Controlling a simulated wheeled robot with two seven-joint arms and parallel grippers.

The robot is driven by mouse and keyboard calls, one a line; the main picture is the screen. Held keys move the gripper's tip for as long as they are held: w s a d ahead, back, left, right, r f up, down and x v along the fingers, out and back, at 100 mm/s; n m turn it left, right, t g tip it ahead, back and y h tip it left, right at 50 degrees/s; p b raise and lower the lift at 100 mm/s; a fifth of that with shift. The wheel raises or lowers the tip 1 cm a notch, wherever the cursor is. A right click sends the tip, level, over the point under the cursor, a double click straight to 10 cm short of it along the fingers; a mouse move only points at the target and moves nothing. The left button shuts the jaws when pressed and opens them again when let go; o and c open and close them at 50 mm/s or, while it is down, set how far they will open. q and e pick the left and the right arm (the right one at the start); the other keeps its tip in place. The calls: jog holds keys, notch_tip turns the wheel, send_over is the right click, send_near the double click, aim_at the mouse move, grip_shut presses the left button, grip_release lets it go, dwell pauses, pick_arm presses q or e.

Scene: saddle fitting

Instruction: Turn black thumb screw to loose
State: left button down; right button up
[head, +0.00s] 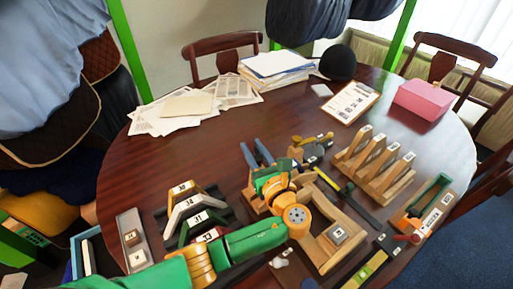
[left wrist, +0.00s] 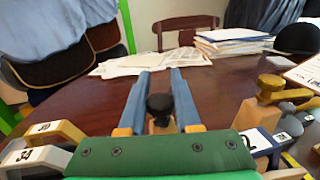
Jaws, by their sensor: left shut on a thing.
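The black thumb screw (left wrist: 160,104) shows in the left wrist view as a dark round knob on a wooden part. My left gripper (left wrist: 162,84) has its two blue fingers on either side of the knob and is shut on it. In the head view my left gripper (head: 255,155) reaches over the wooden fixture (head: 335,217) near the middle of the table. The green gripper body hides the thumb screw there. My right gripper is in neither view.
A slotted wooden rack (head: 375,165) stands to the right. A clipboard (head: 351,102), pink box (head: 423,98) and papers (head: 178,110) lie farther back. The table's middle left is clear.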

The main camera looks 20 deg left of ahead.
pick_arm(q)
jog(key=shift+s+a+n+g+y+b, duration=0.1)
jog(key=shift+n+g+y+b, duration=0.2)
jog(key=shift+n+g+y, duration=0.3)
jog(key=shift+s+a+n+g+y+b, duration=0.1)
jog(key=shift+n+g+y+b, duration=0.15)
jog(key=shift+n+g+y, duration=0.35)
jog(key=shift+g, duration=0.3)
jog(key=c, duration=0.6)
grip_release()
jog(key=shift+a, duration=0.1)
